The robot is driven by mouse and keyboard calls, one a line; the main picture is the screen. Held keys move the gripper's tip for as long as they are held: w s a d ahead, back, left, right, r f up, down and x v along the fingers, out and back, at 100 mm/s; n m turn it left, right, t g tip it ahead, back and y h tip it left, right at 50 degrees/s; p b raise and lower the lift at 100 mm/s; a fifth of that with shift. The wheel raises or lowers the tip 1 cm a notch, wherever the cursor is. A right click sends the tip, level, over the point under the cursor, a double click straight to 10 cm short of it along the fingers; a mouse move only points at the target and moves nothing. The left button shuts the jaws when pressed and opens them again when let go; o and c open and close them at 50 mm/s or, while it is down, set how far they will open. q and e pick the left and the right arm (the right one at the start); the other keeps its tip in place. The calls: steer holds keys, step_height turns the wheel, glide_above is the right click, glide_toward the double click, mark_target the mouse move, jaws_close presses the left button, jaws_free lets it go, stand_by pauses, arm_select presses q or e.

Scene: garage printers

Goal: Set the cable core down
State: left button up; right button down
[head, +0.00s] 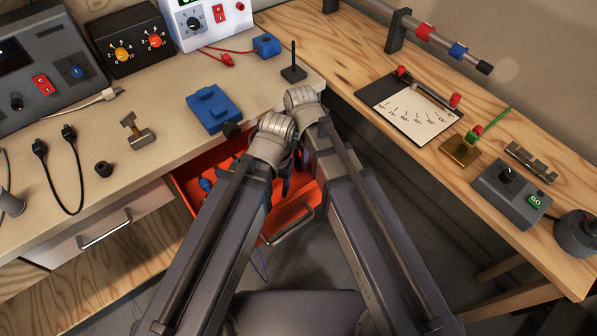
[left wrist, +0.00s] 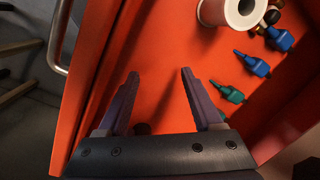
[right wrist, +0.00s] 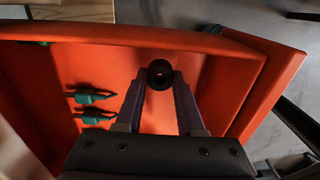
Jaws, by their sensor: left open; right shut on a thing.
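The cable core (right wrist: 160,75), a short black ring with a round hole, sits between the fingertips of my right gripper (right wrist: 159,90). That gripper is shut on it, over the floor of the open orange drawer (right wrist: 130,62). I cannot tell whether the core touches the drawer floor. In the left wrist view my left gripper (left wrist: 158,76) is open and empty, also over the drawer. In the head view my two arms meet above the drawer (head: 290,212), and they hide the core and most of both grippers.
In the drawer lie a white spool (left wrist: 232,12) and several green and blue plug-like pieces (left wrist: 251,64). The drawer walls surround my grippers. On the bench above are a blue block (head: 212,108), a black ring (head: 104,169) and a metal piece (head: 138,132).

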mark_target(300, 175)
arm_select(q)
step_height(300, 175, down, 4)
steer(key=b, duration=0.3)
steer(key=shift+r+b, duration=0.15)
steer(key=shift+b, duration=0.15)
arm_select(e)
step_height(300, 175, down, 4)
steer(key=shift+r, duration=0.15)
arm_select(q)
steer(key=shift+f, duration=0.2)
arm_select(e)
steer(key=shift+f, duration=0.2)
steer(key=c, duration=0.5)
jaws_free()
arm_select(q)
steer(key=shift+r, duration=0.25)
arm_select(e)
steer(key=shift+r, duration=0.2)
arm_select(q)
step_height(300, 175, up, 12)
steer(key=p, duration=1.2)
arm_select(e)
step_height(300, 175, up, 12)
steer(key=shift+r, duration=0.1)
